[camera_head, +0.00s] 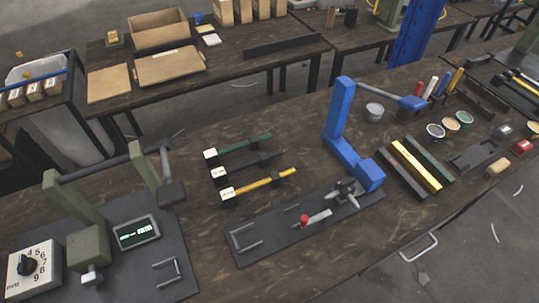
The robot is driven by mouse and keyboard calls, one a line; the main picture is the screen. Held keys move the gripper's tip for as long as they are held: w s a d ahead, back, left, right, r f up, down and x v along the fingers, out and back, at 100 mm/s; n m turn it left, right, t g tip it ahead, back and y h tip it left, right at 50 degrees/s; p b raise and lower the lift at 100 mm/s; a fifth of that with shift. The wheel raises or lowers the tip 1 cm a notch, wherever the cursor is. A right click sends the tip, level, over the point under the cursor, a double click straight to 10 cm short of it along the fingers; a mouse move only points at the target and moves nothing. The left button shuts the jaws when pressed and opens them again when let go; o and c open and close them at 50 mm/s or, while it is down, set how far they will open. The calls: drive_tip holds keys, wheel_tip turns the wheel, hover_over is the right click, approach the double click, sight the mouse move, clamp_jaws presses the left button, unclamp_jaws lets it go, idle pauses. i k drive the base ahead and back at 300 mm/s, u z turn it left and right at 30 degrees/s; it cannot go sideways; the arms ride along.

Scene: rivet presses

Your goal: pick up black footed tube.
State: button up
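The black footed tube (246,165) lies on the dark wooden workbench, near the middle of the view. It is the middle one of three similar tubes lying side by side, with a white tag at its left end and dark feet. The green tube (256,139) lies behind it and the yellow tube (265,183) in front of it. The black tube is hard to tell from its dark feet and the bench. My gripper is not in view.
A green press with a dial box (33,271) stands at left. A blue press (340,135) on a dark base plate stands right of the tubes. Black, yellow and green bars (415,165) and small bowls (435,131) lie farther right. Bare bench lies behind the tubes.

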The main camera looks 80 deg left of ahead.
sight(220, 176)
drive_tip(key=z, duration=5.5)
drive_tip(key=k, duration=1.6)
drive_tip(key=z, duration=1.25)
drive_tip(key=i, duration=0.25)
